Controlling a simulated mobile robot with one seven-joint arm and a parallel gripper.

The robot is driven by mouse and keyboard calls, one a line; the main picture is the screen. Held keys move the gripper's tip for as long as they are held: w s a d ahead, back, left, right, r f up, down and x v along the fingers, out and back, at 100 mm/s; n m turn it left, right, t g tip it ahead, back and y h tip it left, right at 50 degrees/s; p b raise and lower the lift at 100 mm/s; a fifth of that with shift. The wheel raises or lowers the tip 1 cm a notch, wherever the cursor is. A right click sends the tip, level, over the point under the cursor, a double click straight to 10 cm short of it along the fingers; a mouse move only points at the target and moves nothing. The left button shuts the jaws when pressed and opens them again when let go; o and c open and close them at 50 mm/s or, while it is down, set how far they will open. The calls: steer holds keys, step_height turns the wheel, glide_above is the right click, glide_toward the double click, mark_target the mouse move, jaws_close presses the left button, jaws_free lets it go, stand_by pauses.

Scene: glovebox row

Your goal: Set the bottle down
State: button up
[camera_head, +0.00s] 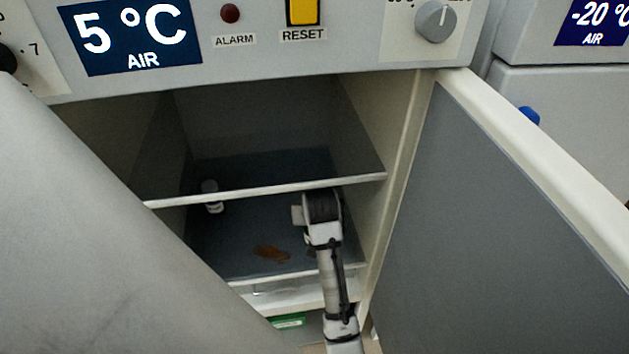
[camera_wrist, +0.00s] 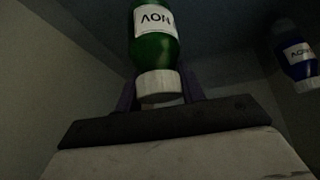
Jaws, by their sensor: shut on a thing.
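In the wrist view a green bottle (camera_wrist: 153,40) with a white cap and a white label is held between the purple fingers of my gripper (camera_wrist: 160,90). The fingers are shut around it near the cap, and the label reads upside down. In the head view my gripper (camera_head: 322,206) is inside the open 5 °C cabinet, towards its right side. The green bottle is hidden there behind my wrist. Whether the bottle touches the shelf floor (camera_head: 235,235) cannot be told.
A small white-capped bottle (camera_head: 211,197) stands further left in the cabinet. A blue bottle (camera_wrist: 298,58) shows at the right in the wrist view. A pale shelf edge (camera_head: 265,190) crosses the opening. A brown patch (camera_head: 272,253) marks the floor. The open door (camera_head: 500,230) is at right.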

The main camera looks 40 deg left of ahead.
steer(key=shift+f, duration=0.1)
steer(key=o, duration=1.1)
steer(key=shift+f, duration=0.1)
steer(key=shift+p+v, duration=0.5)
steer(key=shift+v, duration=5.6)
steer(key=shift+w, duration=0.1)
